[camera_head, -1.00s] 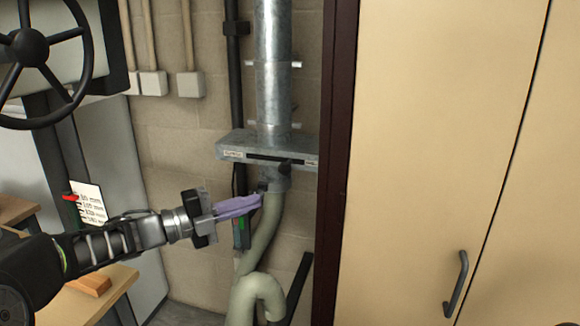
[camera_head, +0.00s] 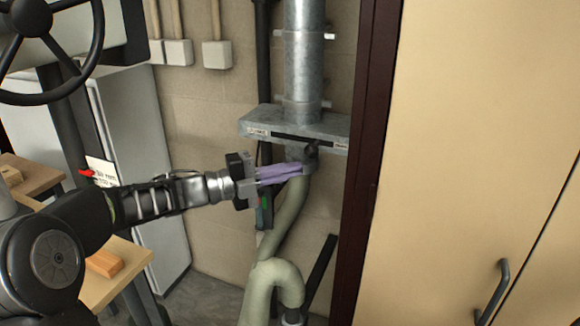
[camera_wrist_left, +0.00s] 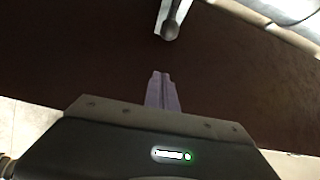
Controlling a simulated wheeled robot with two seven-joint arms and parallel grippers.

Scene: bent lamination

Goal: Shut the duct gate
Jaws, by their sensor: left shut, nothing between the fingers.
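The duct gate (camera_head: 270,128) is a grey metal housing across the round galvanised duct (camera_head: 303,60), with a dark slot along its front. A dark knob (camera_head: 311,150) sits at the front, right of the slot's middle. In the left wrist view a dark rounded knob (camera_wrist_left: 170,30) on a pale bar shows ahead of the fingertips, with a gap between. My left gripper (camera_head: 299,171) is shut and empty, its purple fingers pointing right, just below and left of the knob in the head view. The fingers also show in the left wrist view (camera_wrist_left: 162,80). My right gripper is not in view.
A pale flexible hose (camera_head: 285,215) runs down from the duct below the gate. A dark red-brown post (camera_head: 372,150) and a beige cabinet door (camera_head: 470,120) stand to the right. A black handwheel (camera_head: 40,20) is at upper left. A wooden bench (camera_head: 125,270) is at lower left.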

